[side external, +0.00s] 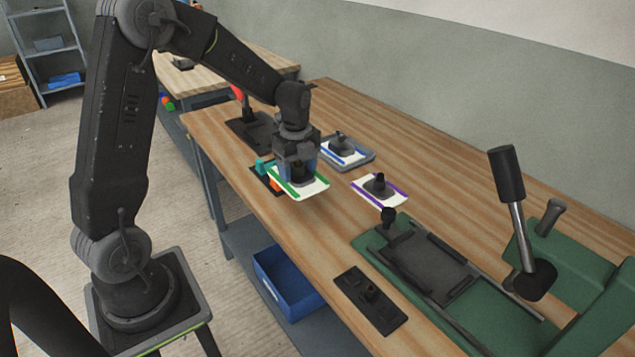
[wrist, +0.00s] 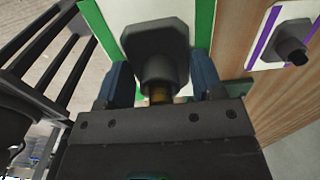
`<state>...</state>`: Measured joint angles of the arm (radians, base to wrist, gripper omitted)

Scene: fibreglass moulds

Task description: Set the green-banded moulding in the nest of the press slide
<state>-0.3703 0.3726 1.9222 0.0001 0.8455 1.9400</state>
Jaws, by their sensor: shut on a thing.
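The green-banded moulding (side external: 312,189) is a white plate with green strips and a dark knob on top. My gripper (side external: 302,176) is shut on that knob. In the wrist view the blue fingers of my gripper (wrist: 160,88) stand on both sides of the knob, and the white plate with its green bands (wrist: 204,22) shows beyond. The plate looks raised a little over the table, above a dark fixture. The press slide (side external: 428,262) is a dark grey bed with raised rails on the green press, at the right and nearer the camera. Its nest looks empty.
A purple-banded moulding (side external: 392,196) lies between my gripper and the press; it also shows in the wrist view (wrist: 263,40). A blue-banded one (side external: 340,152) sits on a grey tray behind. The press lever (side external: 512,195) stands tall. A dark plate (side external: 370,300) lies near the front edge.

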